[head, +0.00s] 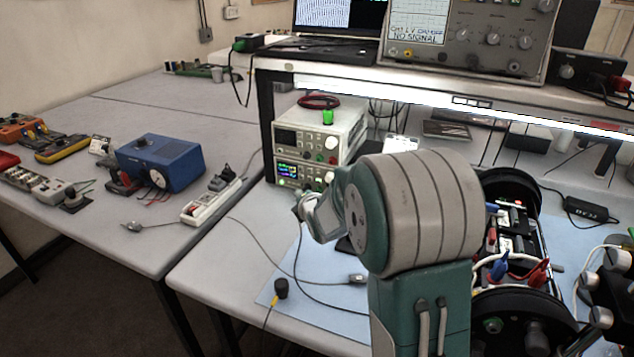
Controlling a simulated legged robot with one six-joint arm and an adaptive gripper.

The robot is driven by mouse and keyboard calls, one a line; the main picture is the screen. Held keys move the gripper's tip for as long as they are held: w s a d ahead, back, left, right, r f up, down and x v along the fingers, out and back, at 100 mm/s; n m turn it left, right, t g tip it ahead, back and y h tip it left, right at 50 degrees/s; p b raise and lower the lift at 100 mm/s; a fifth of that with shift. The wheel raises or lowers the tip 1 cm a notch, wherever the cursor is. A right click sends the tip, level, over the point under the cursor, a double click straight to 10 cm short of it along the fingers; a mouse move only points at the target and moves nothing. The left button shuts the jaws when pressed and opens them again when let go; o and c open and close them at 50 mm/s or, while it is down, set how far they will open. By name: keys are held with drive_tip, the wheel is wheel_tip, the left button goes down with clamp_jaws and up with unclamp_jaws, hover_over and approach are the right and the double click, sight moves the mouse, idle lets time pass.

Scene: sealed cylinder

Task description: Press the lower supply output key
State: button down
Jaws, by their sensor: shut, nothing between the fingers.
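Two bench power supplies stand stacked under the shelf at the left end of the near bench. My gripper (303,208) is shut and empty, just in front of the lower supply's bottom edge in the picture. I cannot tell whether it touches the panel.
A shelf (420,85) with an oscilloscope (490,35) hangs over the supplies. A black-ended apparatus (515,250) with coloured clips stands right of my arm. Cables and a small black knob-like part (281,288) lie on the blue mat (325,310). A power strip (210,203) lies left.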

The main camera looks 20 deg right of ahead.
sight(313, 179)
drive_tip(key=w+f+n, duration=0.1)
drive_tip(key=f+n, duration=0.1)
drive_tip(key=w+d+f+n+t, duration=0.1)
drive_tip(key=w+f+n, duration=0.1)
drive_tip(key=w+f+n+t, duration=0.1)
drive_tip(key=f+n, duration=0.1)
drive_tip(key=shift+w+d+f+y, duration=0.15)
drive_tip(key=shift+d+f+y, duration=0.15)
drive_tip(key=shift+d+y, duration=0.1)
drive_tip(key=shift+w+d, duration=3.1)
drive_tip(key=shift+d, duration=0.05)
drive_tip(key=shift+w+d+r, duration=0.1)
drive_tip(key=shift+w+d, duration=0.1)
drive_tip(key=shift+d, duration=0.1)
drive_tip(key=shift+w+d, duration=0.25)
drive_tip(key=shift+w, duration=0.05)
drive_tip(key=shift+s+a, duration=0.6)
